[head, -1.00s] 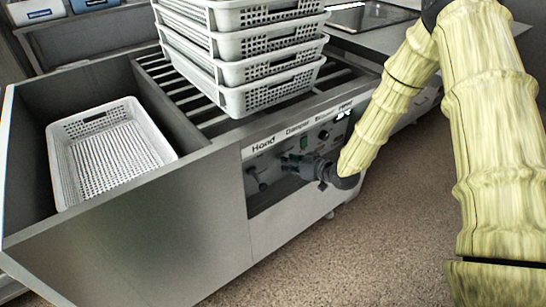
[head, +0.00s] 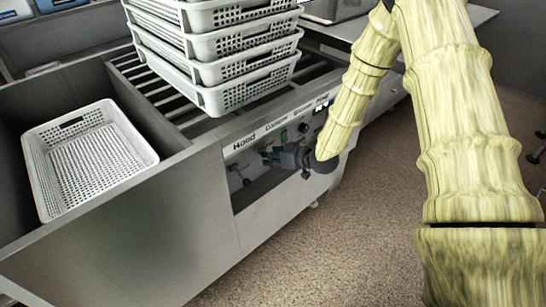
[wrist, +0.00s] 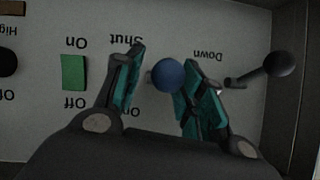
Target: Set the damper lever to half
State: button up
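The damper lever ends in a blue ball knob (wrist: 168,74), seen in the wrist view. My gripper (wrist: 162,56) has its fingers on either side of this knob. The right finger appears against the knob or overlapping it, while a gap shows at the left finger. The "Shut" label stands above the left finger, upside down in this view; any half mark is hidden or not readable. In the head view my gripper (head: 280,158) is at the control panel (head: 243,196), under the "Damper" label, and hides the lever.
A dark ball-knobbed lever (wrist: 278,64) stands right of my gripper in the wrist view, near "Down". A green switch (wrist: 74,72) is to the left. Stacked baskets (head: 240,75) stand on slats above the panel; another basket (head: 125,135) sits in the bin. Floor is clear in front.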

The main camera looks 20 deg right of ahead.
jog(key=shift+s, duration=0.2)
jog(key=v, duration=1.1)
jog(key=shift+s+d+r, duration=0.2)
jog(key=shift+d, duration=0.05)
jog(key=s+a+f+m+g+h, duration=0.2)
jog(key=s+a+f+g, duration=0.15)
jog(key=s+f, duration=0.95)
jog(key=s+a+f+m+g+h, duration=0.1)
jog(key=s+a+f+g+h, duration=0.3)
jog(key=s+f, duration=0.85)
jog(key=s+f+g, duration=0.1)
jog(key=s+g, duration=0.2)
jog(key=s, duration=0.8)
notch_tip(320, 180, up, 13)
jog(key=p, duration=1.3)
jog(key=shift+s+d+m, duration=0.25)
jog(key=shift+d+m, duration=0.1)
jog(key=shift+m, duration=0.05)
